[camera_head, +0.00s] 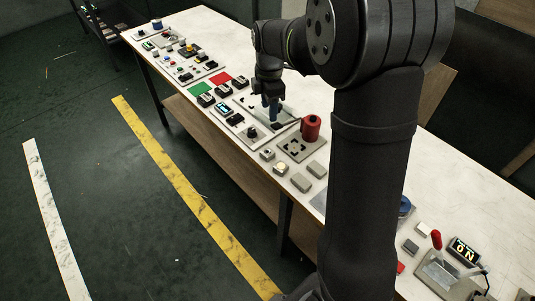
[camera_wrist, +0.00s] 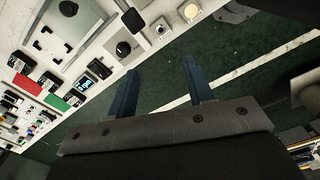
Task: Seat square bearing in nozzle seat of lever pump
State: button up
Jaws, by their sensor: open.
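My gripper (camera_head: 272,105) is open and empty over the workbench, with its two blue fingers apart; they also show in the wrist view (camera_wrist: 160,65). A small pale square block with a round dark opening (camera_head: 267,153) lies near the bench's front edge and shows beyond the fingertips in the wrist view (camera_wrist: 159,25). It may be the square bearing, but I cannot tell for sure. A square block with a cream disc (camera_head: 281,168) lies next to it. A fixture with a red lever (camera_head: 437,240) stands at lower right, possibly the lever pump. Its nozzle seat is not distinguishable.
Plain grey blocks (camera_head: 302,182) lie nearby. A black knob (camera_wrist: 123,48) is left of the pale block. Button panels, a green pad (camera_head: 201,89) and a red pad (camera_head: 220,79) fill the far bench.

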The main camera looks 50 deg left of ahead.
jog(key=f+n, duration=0.1)
jog(key=n, duration=0.3)
send_over(267, 152)
jog(key=f, duration=1.2)
jog(key=shift+w+d+f, duration=0.2)
jog(key=shift+w+f, duration=0.1)
jog(key=shift+s+a+f, duration=0.1)
jog(key=shift+s+f, duration=0.05)
jog(key=shift+f, duration=1.2)
jog(key=shift+s+a+f, duration=0.1)
jog(key=shift+f, duration=1.2)
jog(key=c, duration=0.9)
